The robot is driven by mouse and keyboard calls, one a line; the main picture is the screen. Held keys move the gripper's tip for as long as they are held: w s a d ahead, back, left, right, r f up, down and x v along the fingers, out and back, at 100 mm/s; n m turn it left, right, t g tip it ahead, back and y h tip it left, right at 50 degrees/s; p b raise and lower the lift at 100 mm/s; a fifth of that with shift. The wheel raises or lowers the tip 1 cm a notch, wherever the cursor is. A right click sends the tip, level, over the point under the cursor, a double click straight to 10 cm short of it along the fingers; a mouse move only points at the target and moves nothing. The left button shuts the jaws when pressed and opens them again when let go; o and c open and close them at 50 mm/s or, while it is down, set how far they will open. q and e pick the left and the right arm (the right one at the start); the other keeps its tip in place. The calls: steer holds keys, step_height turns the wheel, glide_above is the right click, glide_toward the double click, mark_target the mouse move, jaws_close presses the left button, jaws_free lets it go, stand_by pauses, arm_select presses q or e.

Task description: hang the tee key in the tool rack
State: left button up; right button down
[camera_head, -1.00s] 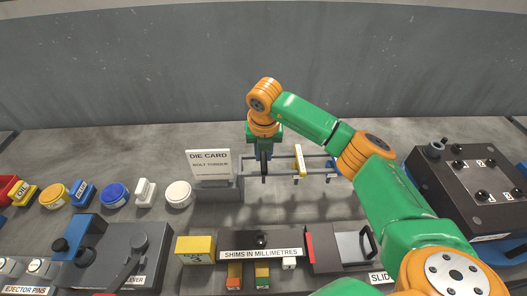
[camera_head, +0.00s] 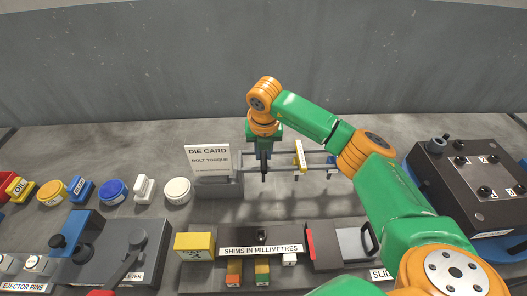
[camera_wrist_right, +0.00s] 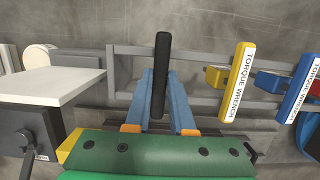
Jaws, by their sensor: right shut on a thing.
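My right gripper (camera_head: 264,150) hangs at the left end of the tool rack (camera_head: 316,153), a grey rail frame standing on the bench. In the right wrist view its two blue fingers (camera_wrist_right: 167,98) are shut on a black upright bar, which I take for the tee key (camera_wrist_right: 162,55). In the wrist view the bar overlaps the rack's rail (camera_wrist_right: 200,57); I cannot tell whether it touches it. My left gripper is not in view.
A yellow torque wrench (camera_wrist_right: 238,78) and a blue one (camera_wrist_right: 301,88) hang on the rack to the right. The die card stand (camera_head: 209,164) is close on the left. A shim tray (camera_head: 262,248) lies in front. A black box (camera_head: 470,175) stands at right.

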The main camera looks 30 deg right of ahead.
steer(key=c, duration=0.7)
jaws_free()
